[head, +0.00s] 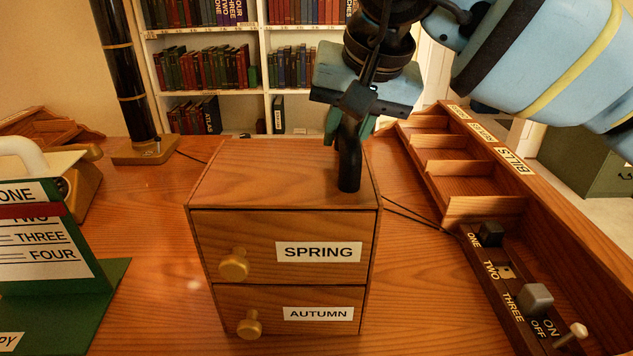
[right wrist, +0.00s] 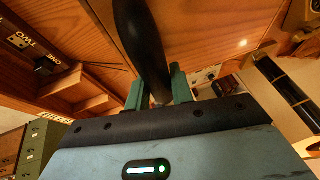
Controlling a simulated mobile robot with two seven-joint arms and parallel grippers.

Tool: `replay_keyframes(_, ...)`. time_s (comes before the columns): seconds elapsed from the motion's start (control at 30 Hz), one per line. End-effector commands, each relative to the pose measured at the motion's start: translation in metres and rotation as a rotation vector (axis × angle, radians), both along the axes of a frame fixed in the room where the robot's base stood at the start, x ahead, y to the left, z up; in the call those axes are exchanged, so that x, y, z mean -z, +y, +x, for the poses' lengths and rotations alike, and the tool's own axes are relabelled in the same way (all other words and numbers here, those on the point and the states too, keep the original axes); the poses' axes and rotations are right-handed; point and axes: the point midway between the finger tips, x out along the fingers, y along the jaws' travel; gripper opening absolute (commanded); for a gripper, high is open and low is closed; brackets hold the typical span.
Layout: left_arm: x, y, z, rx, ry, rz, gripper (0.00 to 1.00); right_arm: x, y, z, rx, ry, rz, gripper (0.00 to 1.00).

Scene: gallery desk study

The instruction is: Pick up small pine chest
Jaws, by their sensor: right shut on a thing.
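The small pine chest (head: 285,180) stands upright in the middle of the head view, with two drawers labelled SPRING and AUTUMN. Each drawer has a round brass knob, and both drawers look closed. A thick black handle (head: 349,175) rises from the right part of its top. My right gripper (head: 347,132) is above that part of the top, with its green fingers shut on the handle. In the right wrist view the dark handle (right wrist: 143,45) runs down between the two fingertips. I cannot tell whether the chest's base touches the desk. My left gripper is not in view.
A wooden tray with compartments (head: 452,168) and a switch panel (head: 510,290) lie close on the right. A green stand with a numbered card (head: 45,250) is at the left. A black post (head: 125,75) stands behind. Bare desk (head: 155,220) lies left of the chest.

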Motion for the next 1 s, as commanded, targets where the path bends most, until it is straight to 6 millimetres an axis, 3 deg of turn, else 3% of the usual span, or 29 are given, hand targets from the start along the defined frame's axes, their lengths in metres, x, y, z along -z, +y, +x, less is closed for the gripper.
replay_keyframes(0.57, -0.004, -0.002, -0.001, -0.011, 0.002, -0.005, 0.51, -0.040, 0.000, -0.001, 0.001, -0.005, 0.004, 0.00)
replay_keyframes(0.87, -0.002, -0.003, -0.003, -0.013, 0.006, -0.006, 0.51, -0.040, 0.002, -0.027, -0.001, -0.006, 0.003, 0.00)
replay_keyframes(1.0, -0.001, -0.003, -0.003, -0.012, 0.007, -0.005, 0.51, -0.043, 0.004, -0.051, -0.003, -0.007, 0.003, 0.00)
